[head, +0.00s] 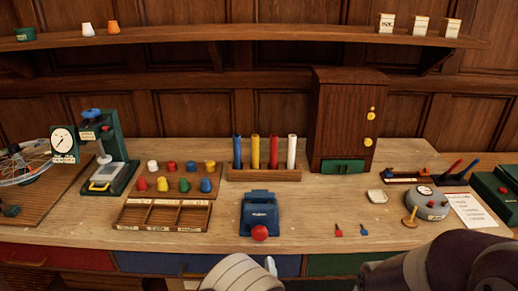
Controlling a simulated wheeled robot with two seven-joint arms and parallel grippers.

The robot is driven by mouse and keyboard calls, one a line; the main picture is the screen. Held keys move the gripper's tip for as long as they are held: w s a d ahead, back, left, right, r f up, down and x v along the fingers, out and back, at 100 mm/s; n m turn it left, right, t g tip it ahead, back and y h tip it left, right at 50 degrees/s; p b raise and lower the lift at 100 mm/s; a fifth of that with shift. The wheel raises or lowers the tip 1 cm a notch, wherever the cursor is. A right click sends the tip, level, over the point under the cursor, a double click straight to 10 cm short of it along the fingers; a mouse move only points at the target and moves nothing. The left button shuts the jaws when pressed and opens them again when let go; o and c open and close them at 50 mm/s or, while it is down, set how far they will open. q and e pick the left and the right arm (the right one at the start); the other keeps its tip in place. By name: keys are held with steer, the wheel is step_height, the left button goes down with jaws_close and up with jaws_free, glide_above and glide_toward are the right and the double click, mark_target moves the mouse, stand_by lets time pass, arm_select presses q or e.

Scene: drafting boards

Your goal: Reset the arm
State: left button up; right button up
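Part of my arm shows along the bottom edge: a white ribbed section (238,275) at the centre and a dark grey link (440,268) at the right. Both are cut off by the frame. I cannot tell how these parts join below the edge. No fingertips of either gripper can be made out. The arm parts are in front of the drawer fronts, near the table's front edge.
A blue device with a red knob (260,213) stands near the front edge. Behind are colored pegs (182,180), a rack of upright tubes (263,171), and a brown cabinet (345,122). A round gauge (427,203) and small red-tipped pieces (338,230) are at right. A green press (108,150) is left.

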arm_select(q)
steer(key=s+d+f+n+g+h, duration=0.1)
steer(key=s+d+f+n+g, duration=0.15)
steer(key=f+n+g, duration=0.5)
steer(key=s+a+f+n+g, duration=0.2)
steer(key=s+a+n+g, duration=0.1)
steer(key=s+n+g, duration=0.4)
steer(key=s+a+r+n+p, duration=0.1)
steer(key=s+a+r+n, duration=0.1)
steer(key=a+r+n, duration=0.2)
steer(key=s+a+r+n+g+p, duration=0.1)
steer(key=s+a+r+n, duration=0.1)
steer(key=a+r+n, duration=0.2)
steer(key=s+a+r+n+g+y+p, duration=0.1)
steer(key=a+r+n, duration=0.3)
steer(key=a+r, duration=0.4)
steer(key=shift+s+a+n, duration=0.35)
steer(key=shift+s+a, duration=0.3)
steer(key=shift+s, duration=0.1)
